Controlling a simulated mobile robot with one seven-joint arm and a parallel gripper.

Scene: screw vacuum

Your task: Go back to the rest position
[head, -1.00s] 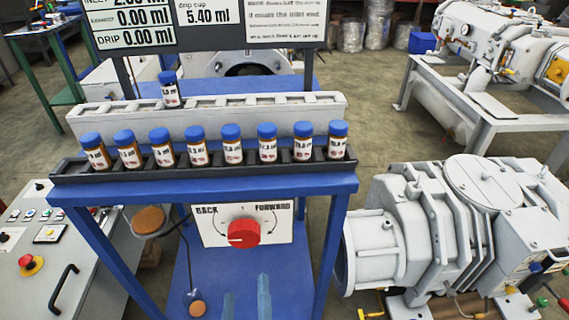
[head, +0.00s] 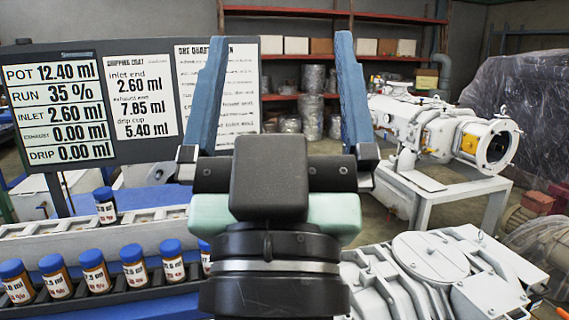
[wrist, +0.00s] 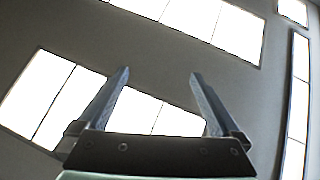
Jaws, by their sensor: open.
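My gripper (head: 278,95) is raised upright in the middle of the head view, with its two blue-grey fingers spread wide apart and nothing between them. In the wrist view my gripper (wrist: 158,75) points up at the ceiling windows and is also empty. It is held above and to the right of the row of blue-capped vials (head: 133,262), clear of them. My arm hides the right part of the vial row and the dial below it.
A readout board (head: 120,110) stands at the left behind the vials. One vial (head: 105,205) stands apart on the grey rack (head: 30,248). White pump machinery (head: 450,275) is at the lower right, and another machine (head: 450,130) stands on a white stand behind.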

